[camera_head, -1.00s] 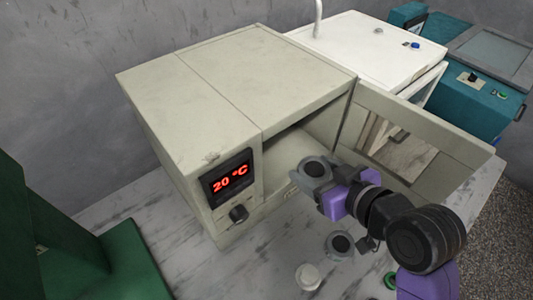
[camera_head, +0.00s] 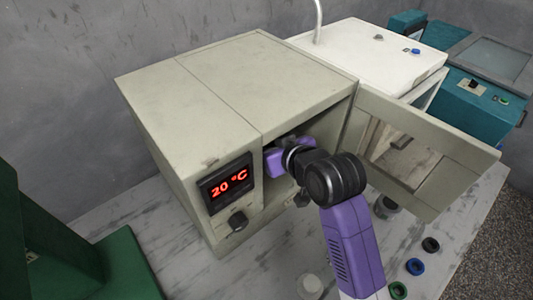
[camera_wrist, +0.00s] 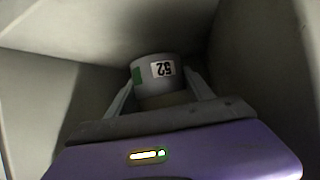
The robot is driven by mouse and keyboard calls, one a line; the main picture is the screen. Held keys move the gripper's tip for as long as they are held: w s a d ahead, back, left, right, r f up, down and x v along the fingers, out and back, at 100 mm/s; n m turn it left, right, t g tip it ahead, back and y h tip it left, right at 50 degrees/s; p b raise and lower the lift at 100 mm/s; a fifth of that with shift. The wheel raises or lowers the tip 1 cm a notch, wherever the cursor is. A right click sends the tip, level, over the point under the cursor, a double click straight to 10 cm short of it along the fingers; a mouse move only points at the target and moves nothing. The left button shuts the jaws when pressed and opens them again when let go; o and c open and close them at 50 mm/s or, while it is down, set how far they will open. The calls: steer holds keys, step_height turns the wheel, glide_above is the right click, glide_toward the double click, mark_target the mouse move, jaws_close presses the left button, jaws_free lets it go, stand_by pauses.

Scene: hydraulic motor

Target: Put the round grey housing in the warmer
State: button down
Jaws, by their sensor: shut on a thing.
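The warmer (camera_head: 205,85) is a beige box with a red 20 °C display and a knob on its front. Its door (camera_head: 425,150) stands open to the right. My gripper (camera_wrist: 160,90) is inside the chamber, shut on the round grey housing (camera_wrist: 153,88), which carries a white label reading 52 and a green patch. The wrist view shows the housing between the two fingers, with chamber walls around it. In the head view, the warmer's front and my arm hide the housing and fingertips. I cannot tell whether the housing touches the chamber floor.
A white machine (camera_head: 375,50) and a teal machine (camera_head: 470,100) stand behind and to the right. Black (camera_head: 430,244), blue (camera_head: 415,266) and green (camera_head: 398,290) rings and a pale round part (camera_head: 311,287) lie on the table. A grey part (camera_head: 386,206) sits near the door.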

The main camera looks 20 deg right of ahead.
step_height(320, 180, down, 4)
steer(key=shift+r, duration=0.1)
steer(key=shift+w+f, duration=0.15)
steer(key=shift+f, duration=0.1)
steer(key=shift+f, duration=0.1)
steer(key=shift+c, duration=2)
jaws_free()
steer(key=v, duration=1.2)
